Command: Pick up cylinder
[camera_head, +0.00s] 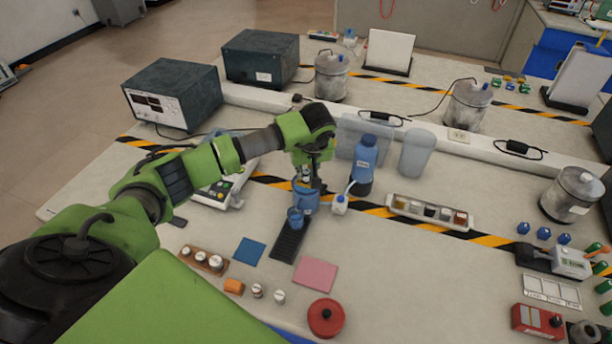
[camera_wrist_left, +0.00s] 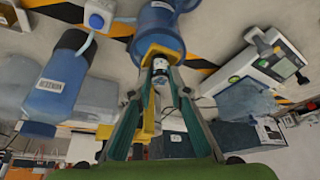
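My left gripper (camera_head: 306,180) points down above the middle of the table, close to a blue container (camera_head: 306,199). In the left wrist view its yellow fingertips (camera_wrist_left: 161,58) come together on both sides of a small black and white cylinder (camera_wrist_left: 160,73). The cylinder sits between the tips and seems gripped; the fingers partly hide it. The blue container (camera_wrist_left: 158,28) lies just beyond the tips. A smaller blue cup (camera_head: 295,217) stands at the far end of a black strip tray (camera_head: 287,243). My right gripper is not in view.
A blue wash bottle (camera_head: 366,160) and clear tubs (camera_head: 416,152) stand right of the gripper. A white scale (camera_head: 228,187) is left. A tray of small jars (camera_head: 431,212) lies right. A wooden weight block (camera_head: 204,262) and red round pot (camera_head: 325,317) are in front.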

